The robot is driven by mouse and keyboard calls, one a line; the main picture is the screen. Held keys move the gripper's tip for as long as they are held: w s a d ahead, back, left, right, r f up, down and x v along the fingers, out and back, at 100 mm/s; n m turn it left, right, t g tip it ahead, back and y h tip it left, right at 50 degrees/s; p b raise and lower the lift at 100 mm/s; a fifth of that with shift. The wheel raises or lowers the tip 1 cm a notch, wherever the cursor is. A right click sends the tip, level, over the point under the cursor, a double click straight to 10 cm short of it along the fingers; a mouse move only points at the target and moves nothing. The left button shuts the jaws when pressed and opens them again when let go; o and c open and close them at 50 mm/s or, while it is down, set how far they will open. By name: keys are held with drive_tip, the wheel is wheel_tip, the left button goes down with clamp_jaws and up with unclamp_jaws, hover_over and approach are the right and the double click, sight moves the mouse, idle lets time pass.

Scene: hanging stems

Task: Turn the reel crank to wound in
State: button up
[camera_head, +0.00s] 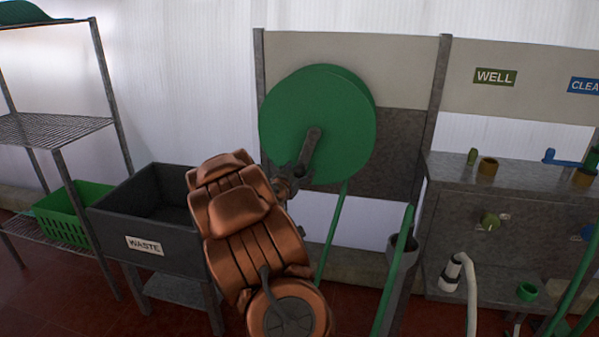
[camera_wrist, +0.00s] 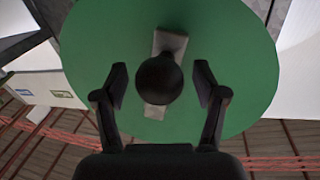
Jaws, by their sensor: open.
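The reel (camera_head: 345,115) is a large green disc mounted on a grey panel between two posts. Its grey crank arm (camera_head: 311,147) points from the hub down and to the left in the head view. In the wrist view the green disc (camera_wrist: 235,60) fills the upper middle, with the crank arm (camera_wrist: 172,42) and its dark round knob (camera_wrist: 160,79) in front. My gripper (camera_wrist: 160,88) is open, one finger on each side of the knob, with a visible gap on both sides. In the head view my copper-coloured arm hides most of the gripper and the knob.
A dark bin marked WASTE (camera_head: 117,227) stands left of my arm, beside a wire shelf (camera_head: 55,128) with a green basket (camera_head: 65,215). A green hose (camera_head: 333,232) hangs from the reel. At right is a grey bench (camera_head: 480,175) with valves, under a WELL sign (camera_head: 495,77).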

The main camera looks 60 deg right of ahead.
drive_tip(key=shift+d, duration=0.15)
clamp_jaws()
idle(0.6)
